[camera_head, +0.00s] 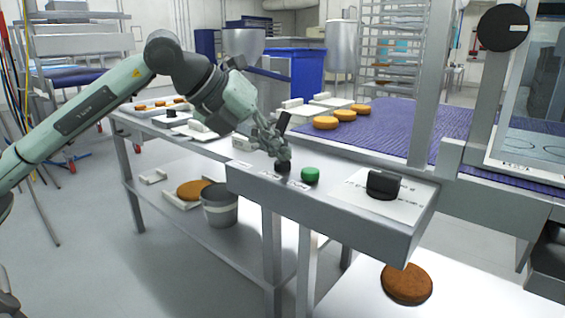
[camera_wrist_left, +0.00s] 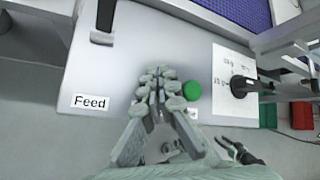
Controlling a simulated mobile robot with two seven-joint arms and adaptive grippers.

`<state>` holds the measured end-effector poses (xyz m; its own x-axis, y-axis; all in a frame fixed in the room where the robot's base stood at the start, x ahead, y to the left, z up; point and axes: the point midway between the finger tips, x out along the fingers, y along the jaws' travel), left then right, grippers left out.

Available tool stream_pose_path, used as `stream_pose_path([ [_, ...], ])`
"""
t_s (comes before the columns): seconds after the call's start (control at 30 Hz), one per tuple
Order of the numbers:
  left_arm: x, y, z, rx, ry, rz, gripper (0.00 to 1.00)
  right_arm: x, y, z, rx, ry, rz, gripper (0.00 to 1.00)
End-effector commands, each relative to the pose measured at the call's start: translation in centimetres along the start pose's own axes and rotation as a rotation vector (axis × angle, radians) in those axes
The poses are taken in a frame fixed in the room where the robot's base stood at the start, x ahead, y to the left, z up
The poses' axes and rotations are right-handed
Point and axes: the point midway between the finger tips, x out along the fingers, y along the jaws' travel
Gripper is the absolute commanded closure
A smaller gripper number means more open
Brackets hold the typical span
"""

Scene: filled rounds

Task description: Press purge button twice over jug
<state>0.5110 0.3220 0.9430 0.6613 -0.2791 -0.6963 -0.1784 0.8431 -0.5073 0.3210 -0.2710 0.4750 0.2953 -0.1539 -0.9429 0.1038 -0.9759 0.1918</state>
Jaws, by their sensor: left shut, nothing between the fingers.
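My left gripper (camera_head: 284,153) is shut and empty, its fingertips pointing down at the control panel (camera_head: 330,212). A dark button (camera_head: 283,166) shows right under the fingertips in the head view; I cannot tell whether they touch it. A green button (camera_head: 310,175) is just to the right; it also shows beside the fingers in the left wrist view (camera_wrist_left: 192,90). The small labels by the buttons are unreadable in the head view, so I cannot tell which one is purge. A grey jug-like vessel (camera_head: 220,207) stands on the lower shelf, left of the panel.
A black knob (camera_head: 383,185) on a white plate is at the panel's right. A "Feed" label (camera_wrist_left: 90,102) and a black lever (camera_wrist_left: 102,38) are left of the fingers in the wrist view. Brown rounds lie on the purple belt (camera_head: 395,125) behind. One round (camera_head: 406,284) lies below.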

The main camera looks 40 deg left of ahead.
Motion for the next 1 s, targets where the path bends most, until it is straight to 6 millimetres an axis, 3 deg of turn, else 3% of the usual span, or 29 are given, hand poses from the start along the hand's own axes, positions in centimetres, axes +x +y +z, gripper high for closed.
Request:
stream_pose_path([
  [0.7, 0.4, 0.3, -0.3, 0.0, 0.003, 0.001, 1.0, 0.5, -0.1, 0.1, 0.0, 0.0, 0.0, 0.64],
  [1.0, -0.5, -0.4, 0.3, 0.0, 0.002, 0.001, 1.0, -0.6, 0.1, -0.2, 0.0, 0.0, 0.0, 0.64],
])
